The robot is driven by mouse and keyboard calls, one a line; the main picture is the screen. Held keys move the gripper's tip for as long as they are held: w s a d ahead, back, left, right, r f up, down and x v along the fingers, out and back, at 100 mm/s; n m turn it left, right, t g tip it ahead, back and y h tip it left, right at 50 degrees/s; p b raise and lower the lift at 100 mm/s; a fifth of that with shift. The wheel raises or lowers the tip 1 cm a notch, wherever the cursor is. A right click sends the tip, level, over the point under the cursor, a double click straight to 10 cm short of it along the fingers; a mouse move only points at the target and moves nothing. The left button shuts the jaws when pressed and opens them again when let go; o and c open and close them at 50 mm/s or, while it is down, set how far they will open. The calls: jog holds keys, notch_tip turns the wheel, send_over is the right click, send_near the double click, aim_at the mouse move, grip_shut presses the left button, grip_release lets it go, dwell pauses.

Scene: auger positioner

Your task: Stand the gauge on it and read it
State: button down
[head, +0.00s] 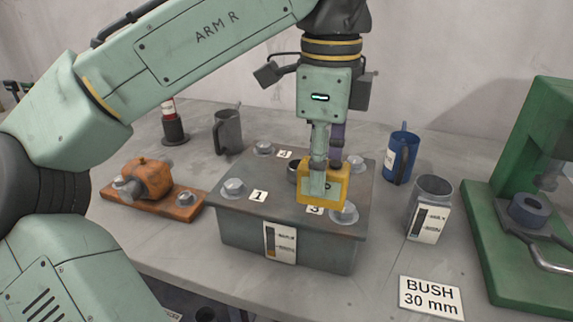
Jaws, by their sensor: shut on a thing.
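My gripper (325,172) is shut on a yellow block-shaped gauge (338,190) over the front right part of a grey metal box (227,207). The gauge looks upright. I cannot tell whether its underside touches the box top or hangs just above it. Its reading face cannot be made out, and the fingers cover part of it. The box top has a bolt at each corner and number labels, with "1" (258,196) at the left and "3" (314,210) partly hidden beside the gauge. A dark round opening (293,171) shows partly behind the gauge.
A blue mug (401,155) and a grey cup (431,197) stand right of the box. A green press (540,190) stands far right. A dark mug (228,131) and an orange part on a wooden board (168,207) are left. A "BUSH 30 mm" card (431,297) lies front right.

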jog(key=w+a, duration=0.3)
jog(key=shift+f+p, duration=0.15)
jog(key=shift+p, duration=0.15)
jog(key=shift+w+a+f, duration=0.25)
jog(key=shift+w+a, duration=0.2)
jog(key=shift+w+a+f, duration=0.2)
jog(key=shift+w+a, duration=0.2)
jog(key=shift+w, duration=0.05)
notch_tip(320, 180, down, 2)
jog(key=shift+f, duration=0.45)
jog(key=shift+f, duration=0.1)
jog(key=shift+f+p, duration=0.1)
jog(key=shift+p, duration=0.2)
jog(key=c, duration=1.2)
grip_release()
